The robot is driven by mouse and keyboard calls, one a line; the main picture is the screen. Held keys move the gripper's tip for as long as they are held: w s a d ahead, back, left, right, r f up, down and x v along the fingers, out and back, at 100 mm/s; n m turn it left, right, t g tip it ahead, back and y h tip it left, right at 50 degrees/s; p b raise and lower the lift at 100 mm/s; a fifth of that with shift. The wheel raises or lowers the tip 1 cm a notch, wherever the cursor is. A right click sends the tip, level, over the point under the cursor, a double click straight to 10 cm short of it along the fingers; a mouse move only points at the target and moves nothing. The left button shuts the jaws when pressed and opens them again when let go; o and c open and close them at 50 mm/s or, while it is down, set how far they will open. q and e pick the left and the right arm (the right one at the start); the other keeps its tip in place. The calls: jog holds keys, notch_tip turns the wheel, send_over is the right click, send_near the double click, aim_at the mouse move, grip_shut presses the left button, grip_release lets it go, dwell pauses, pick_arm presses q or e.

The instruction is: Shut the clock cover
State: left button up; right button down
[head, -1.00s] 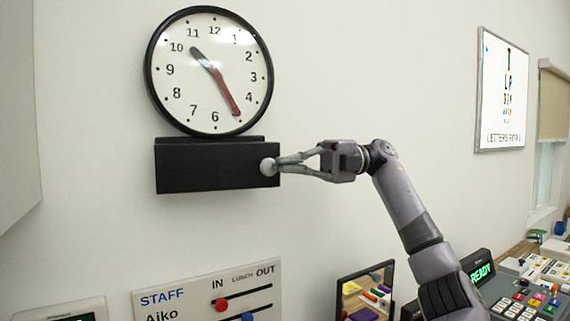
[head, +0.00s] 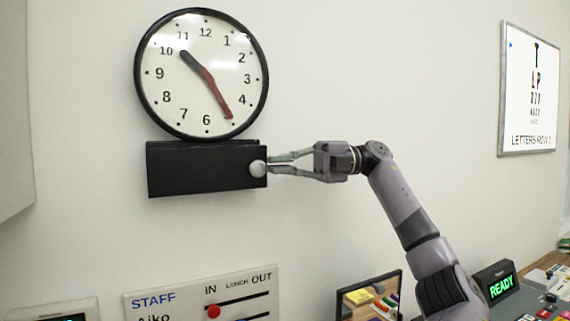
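The round wall clock (head: 178,80) has a black rim and a white face. Right below it is a black box-like cover (head: 200,172) with a grey round knob (head: 258,169) at its right end. A thin dark edge shows behind the cover's top; I cannot tell whether the cover is fully flush. My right gripper (head: 270,165) comes from the right, its two thin fingers parted and level. The fingertips are at the cover's right edge, just beside the knob; the knob shows whole. I cannot tell whether they touch it. My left gripper is not in view.
A white staff board (head: 190,285) with red and blue sliders is below the cover. A READY display (head: 501,287) and keyed panel are lower right. An eye chart (head: 530,90) hangs at right. The wall around the gripper is clear.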

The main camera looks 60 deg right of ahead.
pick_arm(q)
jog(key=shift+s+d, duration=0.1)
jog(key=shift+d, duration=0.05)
pick_arm(e)
jog(key=shift+w+d, duration=0.1)
jog(key=shift+d, duration=0.1)
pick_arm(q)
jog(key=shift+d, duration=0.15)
pick_arm(e)
jog(key=v, duration=0.7)
jog(key=shift+s+f, duration=0.1)
jog(key=shift+s, duration=0.15)
